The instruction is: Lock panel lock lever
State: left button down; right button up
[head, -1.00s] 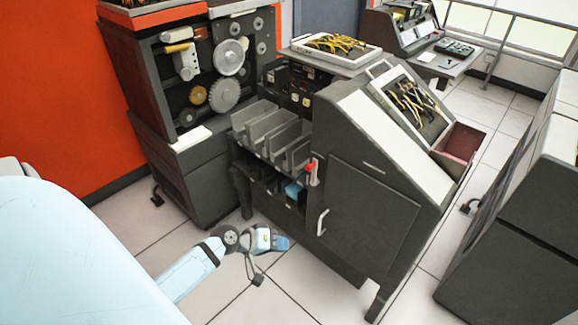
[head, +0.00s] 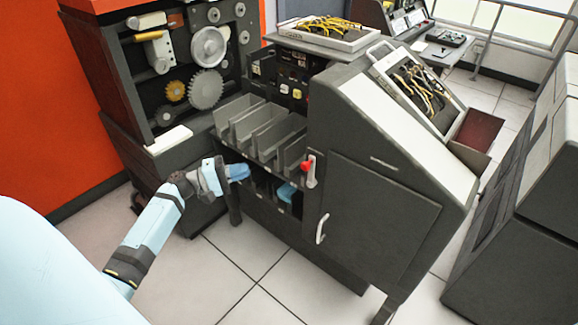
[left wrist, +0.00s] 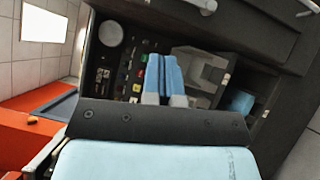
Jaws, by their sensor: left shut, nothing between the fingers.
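A small lever with a red knob (head: 306,166) and a pale grey body (head: 312,177) is on the left front edge of the dark machine (head: 375,215), above a white door handle (head: 321,229). I take it for the panel lock lever; its exact setting is too small to tell. My left gripper (head: 242,171) is shut and empty, to the left of the lever, in front of the card bins and apart from the lever. In the left wrist view its blue fingers (left wrist: 163,75) are together. I cannot pick out the red knob there. My right gripper is not in view.
Grey card bins (head: 265,133) stick out left of the lever, with a dark open shelf below holding a blue item (head: 286,192). A geared machine (head: 190,70) stands at the left. A dark cabinet (head: 530,230) is at the right. The tiled floor (head: 235,275) in front is clear.

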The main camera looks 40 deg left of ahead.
pick_arm(q)
send_near(308, 162)
jog(key=w, duration=0.4)
jog(key=d, duration=0.1)
jog(key=d+p, duration=0.1)
jog(key=shift+w+d+f+p, duration=0.1)
jog(key=shift+w+d+p, duration=0.05)
jog(key=shift+d+p, duration=0.2)
jog(key=shift+d, duration=0.15)
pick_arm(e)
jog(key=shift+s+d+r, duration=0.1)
pick_arm(q)
jog(key=shift+d, duration=0.15)
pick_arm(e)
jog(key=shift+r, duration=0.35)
